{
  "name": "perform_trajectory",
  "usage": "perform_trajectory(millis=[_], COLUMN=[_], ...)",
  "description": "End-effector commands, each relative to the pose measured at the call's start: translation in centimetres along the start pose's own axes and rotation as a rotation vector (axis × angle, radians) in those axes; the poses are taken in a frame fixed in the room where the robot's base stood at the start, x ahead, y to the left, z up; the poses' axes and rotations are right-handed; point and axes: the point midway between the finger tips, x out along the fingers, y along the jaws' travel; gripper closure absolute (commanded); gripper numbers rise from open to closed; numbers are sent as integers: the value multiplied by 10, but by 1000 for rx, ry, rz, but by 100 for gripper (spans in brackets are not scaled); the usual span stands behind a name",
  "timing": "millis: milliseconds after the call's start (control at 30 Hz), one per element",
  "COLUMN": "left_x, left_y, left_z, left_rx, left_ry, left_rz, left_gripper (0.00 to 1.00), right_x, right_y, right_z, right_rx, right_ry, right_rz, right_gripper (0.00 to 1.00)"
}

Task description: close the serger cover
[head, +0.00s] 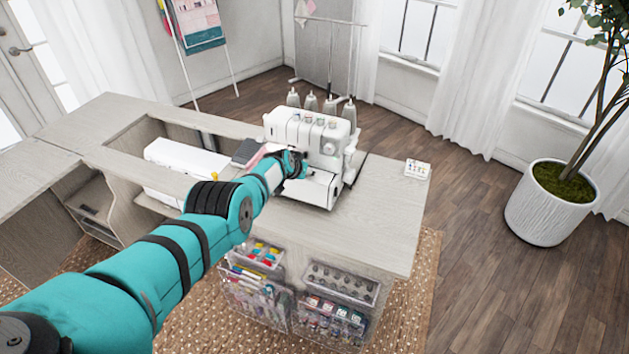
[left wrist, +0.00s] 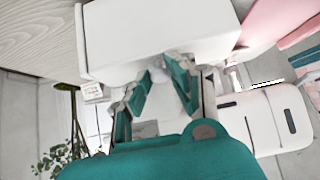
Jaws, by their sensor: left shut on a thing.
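The white serger (head: 305,130) stands on the cabinet top with several thread cones behind it. My left arm reaches across to its front. My left gripper (head: 300,165) is at the lower front of the serger and hides part of it. In the left wrist view, the teal fingers of my left gripper (left wrist: 160,78) are at the edge of a white block-shaped part, which I take as the serger cover (left wrist: 155,35), and are shut on it. The cover's exact angle is hard to tell. The serger's body (left wrist: 265,120) shows at the right there. My right gripper is not in view.
A white sewing machine (head: 185,158) lies in the cabinet recess left of the serger. A dark item and pink fabric lie beside the serger. A small white box (head: 417,169) sits at the right. The worktop's front right (head: 375,225) is clear. Clear bins (head: 340,285) hang on the front.

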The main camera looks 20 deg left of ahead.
Motion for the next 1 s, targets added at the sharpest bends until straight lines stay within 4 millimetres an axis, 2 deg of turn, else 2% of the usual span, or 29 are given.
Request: perform_trajectory(millis=[33,300,433,467,633,1000], left_x=[-2,-2,-3,-3,-2,-1], left_y=[-3,-6,-6,-6,-6,-5], left_z=[-9,-9,-9,-9,-7,-3], left_rx=[-1,-1,-1,-1,-1,1], left_ry=[14,5,6,6,1,-6], left_rz=[-5,-5,-6,-6,-5,-3], left_gripper=[100,100,100,78,56,56], right_x=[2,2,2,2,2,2], right_y=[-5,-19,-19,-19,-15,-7], right_z=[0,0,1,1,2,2], right_rx=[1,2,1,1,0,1], right_ry=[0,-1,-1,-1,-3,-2], right_rz=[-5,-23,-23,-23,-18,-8], right_gripper=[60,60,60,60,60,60])
